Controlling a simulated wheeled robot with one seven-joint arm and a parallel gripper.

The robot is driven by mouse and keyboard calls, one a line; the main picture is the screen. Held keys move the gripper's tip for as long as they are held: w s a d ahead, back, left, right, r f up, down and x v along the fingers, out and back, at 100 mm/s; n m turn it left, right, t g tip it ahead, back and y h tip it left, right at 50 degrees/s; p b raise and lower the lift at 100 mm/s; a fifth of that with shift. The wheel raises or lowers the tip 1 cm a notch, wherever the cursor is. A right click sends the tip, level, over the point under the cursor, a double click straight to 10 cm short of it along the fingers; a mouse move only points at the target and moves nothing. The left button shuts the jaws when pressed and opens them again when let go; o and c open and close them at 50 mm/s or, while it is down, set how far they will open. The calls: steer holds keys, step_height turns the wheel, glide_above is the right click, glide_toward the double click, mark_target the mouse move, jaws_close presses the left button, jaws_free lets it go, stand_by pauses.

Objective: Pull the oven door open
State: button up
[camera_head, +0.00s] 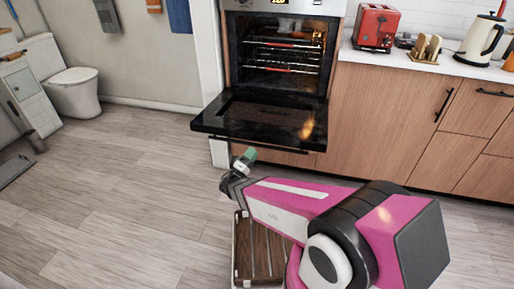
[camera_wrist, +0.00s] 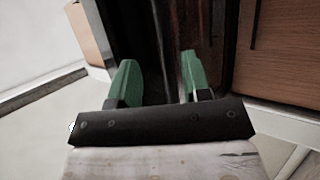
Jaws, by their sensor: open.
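The oven (camera_head: 278,50) is at the top centre of the head view, with its lit cavity and wire racks showing. Its black door (camera_head: 225,112) is swung down and lies about level, a dark glass panel facing up. The door's front edge and thin handle bar (camera_head: 262,146) face me. My gripper (camera_head: 246,156) is just in front of and below that edge, left of its middle. In the wrist view my gripper (camera_wrist: 157,65) has its green fingers apart. A dark, shiny surface and a narrow bar show between and beyond them; I cannot tell whether they touch.
Wooden cabinets (camera_head: 385,115) stand right of the oven, with a red toaster (camera_head: 376,27) and a kettle (camera_head: 480,40) on the counter above. A toilet (camera_head: 72,85) is at far left. The grey floor (camera_head: 120,185) left of my arm is clear.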

steer(key=shift+v, duration=2.7)
